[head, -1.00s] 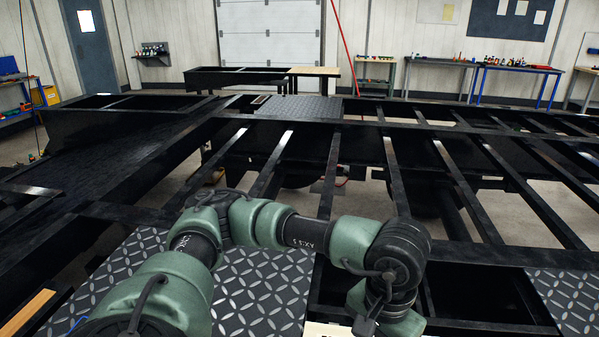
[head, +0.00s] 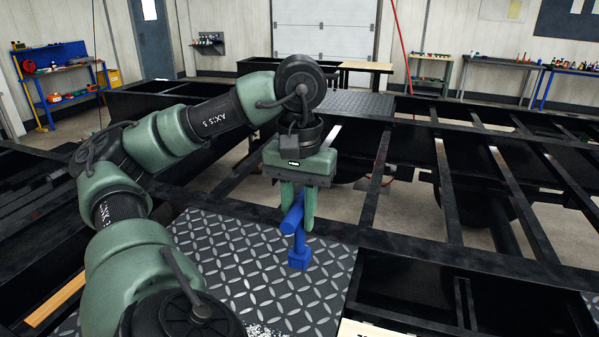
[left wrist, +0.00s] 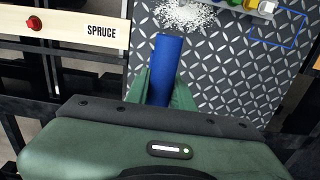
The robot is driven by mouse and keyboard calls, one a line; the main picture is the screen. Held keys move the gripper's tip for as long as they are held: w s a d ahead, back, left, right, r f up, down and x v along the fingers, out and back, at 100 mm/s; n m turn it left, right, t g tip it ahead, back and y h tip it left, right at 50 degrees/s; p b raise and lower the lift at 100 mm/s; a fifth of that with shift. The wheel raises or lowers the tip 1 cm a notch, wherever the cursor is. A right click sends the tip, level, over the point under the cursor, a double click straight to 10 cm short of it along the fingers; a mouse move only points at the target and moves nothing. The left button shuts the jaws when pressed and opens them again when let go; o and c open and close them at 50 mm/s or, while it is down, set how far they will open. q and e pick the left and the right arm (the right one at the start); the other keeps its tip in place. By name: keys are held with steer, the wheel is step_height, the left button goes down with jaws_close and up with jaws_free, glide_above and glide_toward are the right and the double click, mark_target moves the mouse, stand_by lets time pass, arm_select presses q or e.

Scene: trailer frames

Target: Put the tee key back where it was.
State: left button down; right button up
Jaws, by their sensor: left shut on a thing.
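The blue tee key (head: 299,242) is upright in my left gripper (head: 298,222), with its crossbar between the green fingers and its square foot downward. Its blue bar also shows in the left wrist view (left wrist: 168,62), between the fingers. The key is over the dark diamond plate (head: 225,255); I cannot tell whether its foot touches the plate. In the left wrist view a thin blue rectangular outline (left wrist: 272,43) is marked on the plate at the upper right, apart from the key. My right gripper is not in view.
White granules (left wrist: 186,14) lie on the plate. A tray with small coloured items (left wrist: 256,6) is at the left wrist view's top edge. A pale board marked SPRUCE (left wrist: 62,27) with a red knob (left wrist: 34,23) lies beside the plate. Black frame beams and open gaps surround it.

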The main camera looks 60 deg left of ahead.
arm_select(q)
step_height(320, 180, down, 18)
steer(key=shift+p, duration=0.4)
steer(key=shift+f, duration=0.2)
steer(key=c, duration=1.2)
jaws_free()
